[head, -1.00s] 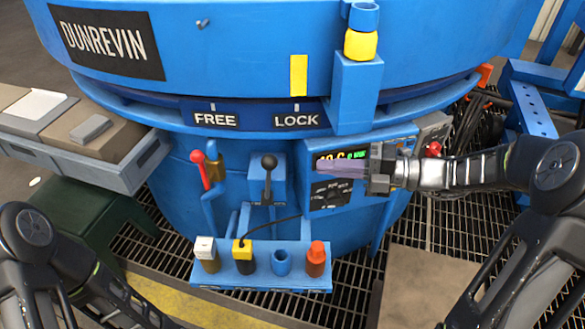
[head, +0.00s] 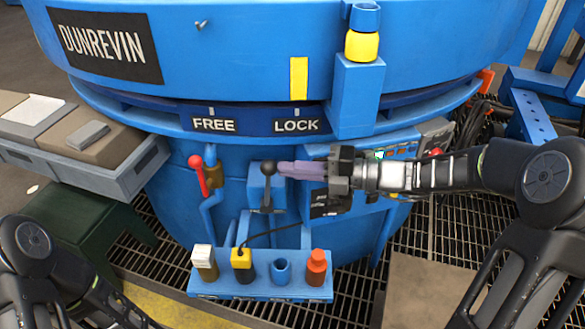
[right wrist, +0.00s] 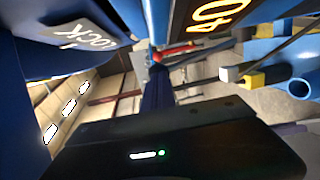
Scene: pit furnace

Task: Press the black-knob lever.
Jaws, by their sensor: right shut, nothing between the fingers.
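The black-knob lever (head: 268,169) stands on a small blue box on the front of the blue furnace, below the LOCK label. My right gripper (head: 284,168) is shut and empty, its pale purple fingers pointing left. In the head view its tips meet the right side of the black knob; whether they touch it I cannot tell. The dark fingers also show in the right wrist view (right wrist: 157,88), where I cannot make out the black knob. My left arm shows at the lower left of the head view, but its gripper is out of view.
A red-knob lever (head: 197,172) stands left of the black one. Below is a blue shelf (head: 255,292) with several coloured fittings. A black cable runs from its yellow-topped piece. My right arm partly hides the display panel (head: 375,204). A grey tray (head: 140,168) juts out at left.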

